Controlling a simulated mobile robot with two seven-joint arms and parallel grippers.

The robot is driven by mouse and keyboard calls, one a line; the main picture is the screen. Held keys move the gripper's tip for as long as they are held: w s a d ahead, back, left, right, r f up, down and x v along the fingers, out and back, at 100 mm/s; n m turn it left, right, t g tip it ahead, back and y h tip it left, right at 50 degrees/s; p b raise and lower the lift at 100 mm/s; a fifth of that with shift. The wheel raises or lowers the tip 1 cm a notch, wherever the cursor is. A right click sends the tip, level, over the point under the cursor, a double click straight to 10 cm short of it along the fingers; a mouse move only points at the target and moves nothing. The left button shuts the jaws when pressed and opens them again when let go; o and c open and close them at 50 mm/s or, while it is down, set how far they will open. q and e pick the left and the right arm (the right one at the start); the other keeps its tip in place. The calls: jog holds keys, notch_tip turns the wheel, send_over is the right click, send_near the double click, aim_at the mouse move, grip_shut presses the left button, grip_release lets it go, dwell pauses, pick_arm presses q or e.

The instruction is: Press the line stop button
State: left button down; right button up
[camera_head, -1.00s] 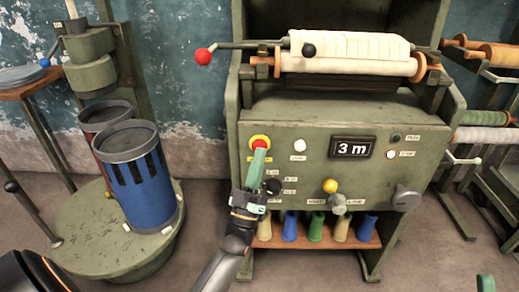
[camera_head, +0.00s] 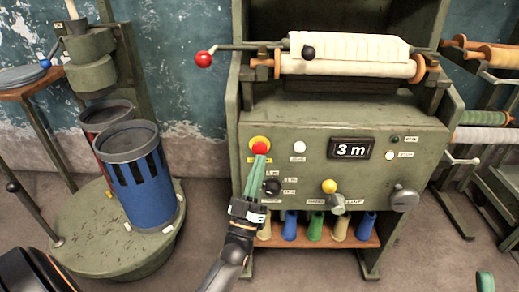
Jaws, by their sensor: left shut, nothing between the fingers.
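The line stop button is most likely the red button on a yellow ring (camera_head: 260,147) at the upper left of the green machine's front panel (camera_head: 330,125). My left gripper (camera_head: 259,160) has its green fingers shut and empty. Its tips lie just below the red button in the picture and overlap the lower part of the yellow ring. I cannot tell whether they touch it. The label under the button is mostly hidden by the fingers. My right gripper cannot be made out; only a bit of green shows at the lower right edge.
The panel also bears a white button (camera_head: 299,147), a "3 m" display (camera_head: 351,149), a yellow-knobbed lever (camera_head: 329,186) and a grey knob (camera_head: 404,198). Cones stand on a shelf (camera_head: 377,241) below. A blue can (camera_head: 146,190) stands on a round platform at left.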

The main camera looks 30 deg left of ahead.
pick_arm(q)
jog(key=s+d, duration=0.1)
jog(key=s, duration=0.1)
jog(key=s+d+p, duration=0.1)
jog(key=shift+s+d+p, duration=0.15)
jog(key=shift+s+p, duration=0.15)
jog(key=shift+s, duration=0.1)
dwell(0.6)
